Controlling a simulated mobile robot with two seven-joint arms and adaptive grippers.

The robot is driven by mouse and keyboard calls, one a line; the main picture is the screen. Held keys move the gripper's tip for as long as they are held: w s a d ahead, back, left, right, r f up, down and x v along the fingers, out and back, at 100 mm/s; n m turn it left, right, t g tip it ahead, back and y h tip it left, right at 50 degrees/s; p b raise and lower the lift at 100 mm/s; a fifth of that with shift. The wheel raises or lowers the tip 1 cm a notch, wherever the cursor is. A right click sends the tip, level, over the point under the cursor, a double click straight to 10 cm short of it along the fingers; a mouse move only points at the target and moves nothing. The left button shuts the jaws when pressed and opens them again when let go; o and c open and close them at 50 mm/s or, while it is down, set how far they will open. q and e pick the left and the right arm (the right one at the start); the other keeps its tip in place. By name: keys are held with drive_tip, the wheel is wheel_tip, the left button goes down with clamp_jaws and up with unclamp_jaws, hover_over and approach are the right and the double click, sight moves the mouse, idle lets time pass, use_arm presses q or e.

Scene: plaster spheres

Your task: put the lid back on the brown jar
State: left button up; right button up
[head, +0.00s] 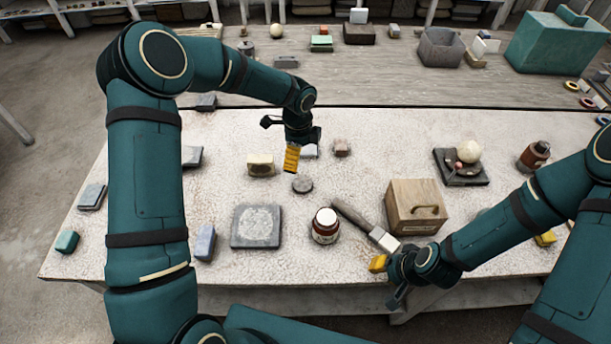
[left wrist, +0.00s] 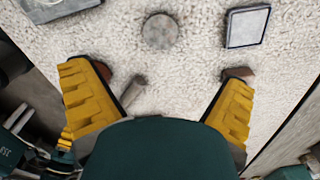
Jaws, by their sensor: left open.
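My left gripper (head: 292,158) points down above the table just behind the disc. In the left wrist view its yellow fingers (left wrist: 161,83) are wide apart with nothing held between them, and the disc (left wrist: 160,31) lies beyond them. My right gripper (head: 386,280) is low at the front edge, its opening unclear.
A dark slab (head: 256,226) lies left of the jar. Another brown bottle (head: 535,155) stands far right.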

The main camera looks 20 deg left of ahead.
use_arm(q)
drive_tip(key=shift+r, duration=0.25)
hover_over(302, 183)
drive_tip(key=f, duration=0.8)
drive_tip(key=shift+s+a+f, duration=0.15)
drive_tip(key=shift+a+f, duration=0.15)
drive_tip(key=shift+f, duration=0.05)
drive_tip(key=shift+d+f, duration=0.15)
drive_tip(key=shift+f, duration=1.15)
drive_tip(key=shift+d+f, duration=0.1)
drive_tip(key=shift+f, duration=1.2)
drive_tip(key=c, duration=0.9)
